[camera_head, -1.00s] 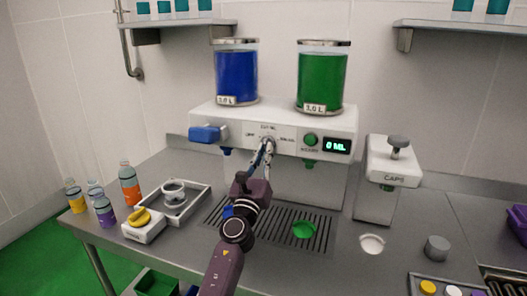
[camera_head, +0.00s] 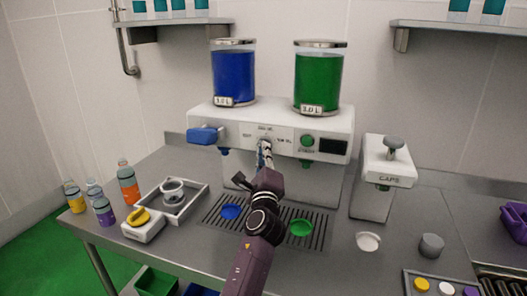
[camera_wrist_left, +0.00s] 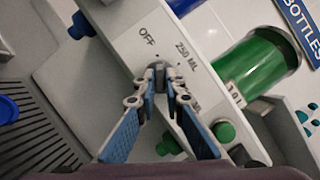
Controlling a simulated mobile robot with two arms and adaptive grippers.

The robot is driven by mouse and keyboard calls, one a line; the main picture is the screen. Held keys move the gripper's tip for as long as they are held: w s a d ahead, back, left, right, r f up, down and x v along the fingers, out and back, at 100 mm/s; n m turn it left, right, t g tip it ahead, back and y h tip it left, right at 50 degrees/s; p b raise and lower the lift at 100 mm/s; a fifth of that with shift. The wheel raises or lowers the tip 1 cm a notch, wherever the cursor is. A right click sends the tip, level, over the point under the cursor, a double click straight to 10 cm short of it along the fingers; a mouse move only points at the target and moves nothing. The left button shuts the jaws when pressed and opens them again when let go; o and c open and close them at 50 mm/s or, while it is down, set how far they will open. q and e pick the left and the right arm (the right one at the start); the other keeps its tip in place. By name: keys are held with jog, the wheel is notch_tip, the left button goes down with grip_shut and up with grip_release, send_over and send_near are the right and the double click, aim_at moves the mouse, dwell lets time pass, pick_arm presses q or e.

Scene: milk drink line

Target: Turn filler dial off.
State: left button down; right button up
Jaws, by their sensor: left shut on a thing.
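The filler machine (camera_head: 330,124) stands at the back of the steel counter, with a blue tank and a green tank on top. Its dial (camera_wrist_left: 159,76) is a small grey knob on the white front panel, between the OFF mark and the 250 ML mark in the left wrist view. My left gripper (camera_head: 265,149) reaches up to the panel and is shut on the dial. The fingertips cover part of the knob, so its exact pointing is hard to tell. The filler display (camera_head: 333,146) is dark. My right gripper is not in view.
A blue lever (camera_head: 205,135) sticks out at the machine's left. A drip grate with blue (camera_head: 231,212) and green (camera_head: 300,228) discs lies below. A caps dispenser (camera_head: 388,165) stands at right; several bottles and a tray (camera_head: 202,204) are at left.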

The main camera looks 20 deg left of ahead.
pick_arm(q)
jog(key=shift+n, duration=0.5)
jog(key=c, duration=2)
grip_release()
jog(key=shift+r, duration=0.1)
